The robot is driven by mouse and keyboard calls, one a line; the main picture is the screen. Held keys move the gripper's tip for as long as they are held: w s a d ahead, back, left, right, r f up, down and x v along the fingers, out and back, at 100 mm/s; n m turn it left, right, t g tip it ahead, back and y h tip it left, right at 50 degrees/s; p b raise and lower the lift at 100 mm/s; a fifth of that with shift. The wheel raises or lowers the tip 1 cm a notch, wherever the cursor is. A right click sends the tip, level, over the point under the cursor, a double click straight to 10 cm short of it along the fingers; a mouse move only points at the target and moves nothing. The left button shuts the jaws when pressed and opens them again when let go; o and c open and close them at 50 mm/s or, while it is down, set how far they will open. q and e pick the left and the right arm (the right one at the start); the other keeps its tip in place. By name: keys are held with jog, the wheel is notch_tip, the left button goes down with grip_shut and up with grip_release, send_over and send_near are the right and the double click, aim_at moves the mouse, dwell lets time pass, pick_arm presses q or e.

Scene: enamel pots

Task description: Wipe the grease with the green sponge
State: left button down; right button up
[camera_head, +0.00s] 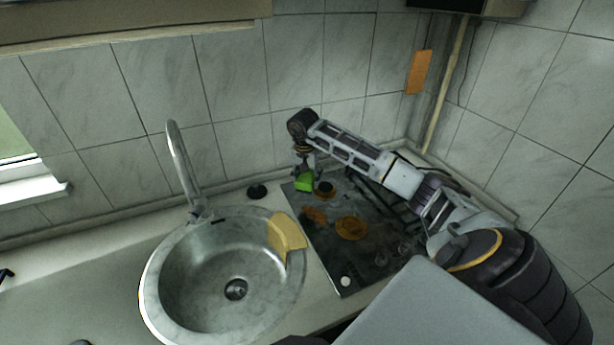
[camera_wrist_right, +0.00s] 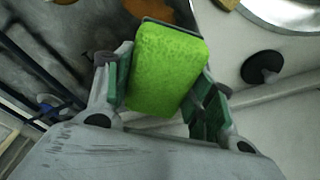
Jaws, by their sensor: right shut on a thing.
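The green sponge (camera_head: 304,183) is held at the far left corner of the dark cooktop (camera_head: 335,262). My right gripper (camera_head: 303,174) reaches down over it from the wall side. In the right wrist view the sponge (camera_wrist_right: 168,68) sits between the two fingers of my right gripper (camera_wrist_right: 162,88), which is shut on it. Orange-brown grease patches lie on the cooktop, one near the middle (camera_head: 352,228) and one left of it (camera_head: 315,214). An orange patch (camera_wrist_right: 178,12) also shows beyond the sponge in the wrist view. I cannot tell whether the sponge touches the cooktop. My left gripper is not in view.
A round metal sink (camera_head: 185,285) with a tall faucet (camera_head: 180,160) lies left of the cooktop. A yellow cloth (camera_head: 287,232) drapes over its right rim. A black round stopper (camera_head: 257,191) stands on the counter behind. Tiled walls close off the back and right.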

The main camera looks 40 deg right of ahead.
jog(key=shift+f+b, duration=0.45)
jog(key=shift+f, duration=0.6)
